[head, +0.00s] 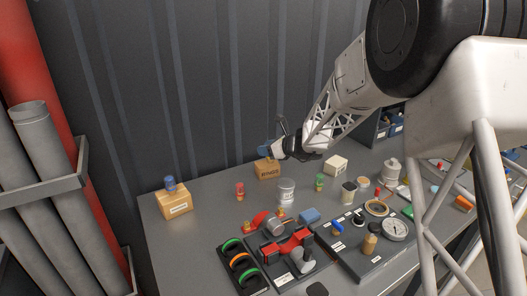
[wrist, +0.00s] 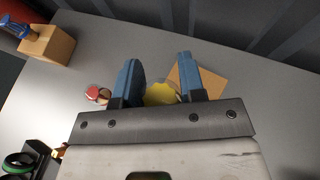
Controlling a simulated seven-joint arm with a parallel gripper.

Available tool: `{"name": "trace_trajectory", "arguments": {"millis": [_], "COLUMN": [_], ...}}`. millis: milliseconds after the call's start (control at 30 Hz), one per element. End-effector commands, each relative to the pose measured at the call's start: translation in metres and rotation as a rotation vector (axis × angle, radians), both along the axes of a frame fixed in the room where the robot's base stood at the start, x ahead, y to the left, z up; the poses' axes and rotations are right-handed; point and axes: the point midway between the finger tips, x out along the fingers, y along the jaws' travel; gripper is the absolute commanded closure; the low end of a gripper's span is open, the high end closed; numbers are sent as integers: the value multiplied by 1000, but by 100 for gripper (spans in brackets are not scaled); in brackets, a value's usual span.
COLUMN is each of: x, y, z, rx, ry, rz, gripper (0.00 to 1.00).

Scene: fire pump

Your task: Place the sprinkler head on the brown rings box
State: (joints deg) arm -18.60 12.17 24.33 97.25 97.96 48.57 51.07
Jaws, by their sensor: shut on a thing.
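My gripper (head: 266,149) is over the brown rings box (head: 267,170) at the back of the bench. Its two blue fingers (wrist: 157,84) are shut on a yellow thing (wrist: 161,94), which looks like a sprinkler head. Only its rounded yellow part shows in the wrist view; the head view does not show it clearly. The brown box top (wrist: 208,79) shows just behind and to the right of the fingers in the wrist view. I cannot tell whether the yellow thing touches the box.
A blue sprinkler head (head: 170,184) stands on another tan box (head: 175,205) at left. A red sprinkler head (head: 240,190) and a green one (head: 319,181) stand on the bench. A silver can (head: 286,190), a white box (head: 336,164) and parts trays are nearby. The dark wall is close behind.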

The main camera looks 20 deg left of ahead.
Motion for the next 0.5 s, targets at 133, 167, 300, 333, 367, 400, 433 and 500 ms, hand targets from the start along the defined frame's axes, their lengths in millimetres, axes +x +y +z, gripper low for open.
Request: {"name": "trace_trajectory", "arguments": {"millis": [133,167,300,333,367,400,433,500], "x": [18,21,36,39,41,44,46,49], "y": [9,11,18,19,20,22,23,24], "z": [-2,-3,-4,-5,-5,-5,-5,-5], "rx": [-1,-1,0,0,0,0,0,0], "ry": [-2,0,-1,-1,-1,-1,-1,-1], "rz": [1,1,0,0,0,0,0,0], "gripper": [88,88,88,88,88,88,88,88]}}
